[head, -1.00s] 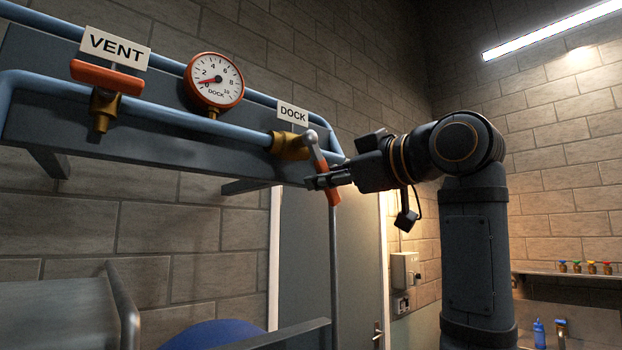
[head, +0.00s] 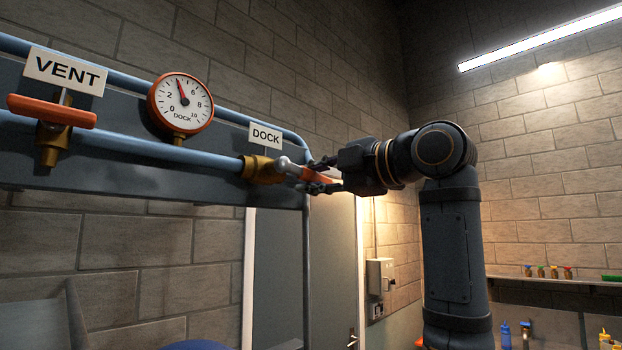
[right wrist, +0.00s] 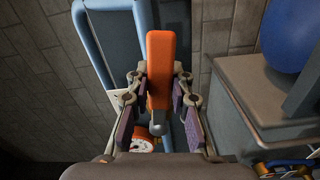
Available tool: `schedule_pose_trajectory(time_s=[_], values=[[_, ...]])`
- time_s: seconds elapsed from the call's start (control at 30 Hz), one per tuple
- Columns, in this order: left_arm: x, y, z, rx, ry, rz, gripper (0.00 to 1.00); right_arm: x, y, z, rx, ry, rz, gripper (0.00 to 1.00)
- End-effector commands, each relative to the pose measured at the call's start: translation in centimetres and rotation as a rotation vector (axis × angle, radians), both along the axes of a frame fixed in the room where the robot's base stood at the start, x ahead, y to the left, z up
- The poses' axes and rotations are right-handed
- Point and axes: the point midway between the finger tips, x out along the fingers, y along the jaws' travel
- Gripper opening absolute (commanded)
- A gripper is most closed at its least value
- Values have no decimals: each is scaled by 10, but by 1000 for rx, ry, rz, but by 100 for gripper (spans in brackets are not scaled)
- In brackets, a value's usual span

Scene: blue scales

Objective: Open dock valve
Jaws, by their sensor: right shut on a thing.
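The dock valve has a brass body (head: 262,169) on the blue pipe under the DOCK sign (head: 265,135). Its lever handle (head: 293,169), a pale shank with an orange grip, lies roughly in line with the pipe. My right gripper (head: 322,174) is shut on the orange grip. In the right wrist view the orange grip (right wrist: 160,65) stands between the two fingers of my right gripper (right wrist: 160,90). The dock gauge (head: 180,104) has its needle up, near 4. My left gripper is not in view.
A door (head: 280,270) is behind the pipe. A blue round object (right wrist: 288,35) sits near a grey ledge in the right wrist view.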

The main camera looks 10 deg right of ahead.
Motion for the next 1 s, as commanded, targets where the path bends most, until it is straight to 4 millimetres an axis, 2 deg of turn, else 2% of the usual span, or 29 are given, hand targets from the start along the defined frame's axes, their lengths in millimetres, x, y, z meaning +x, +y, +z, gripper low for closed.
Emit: schedule_pose_trajectory(time_s=[0.33,0.9,0.93,1.0], values=[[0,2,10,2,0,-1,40,0,-1,10,-118,-84,0,0],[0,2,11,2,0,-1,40,0,-1,12,-143,-104,0,0],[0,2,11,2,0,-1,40,0,-1,12,-143,-104,0,22],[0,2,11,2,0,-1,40,0,-1,12,-142,-104,0,32]])
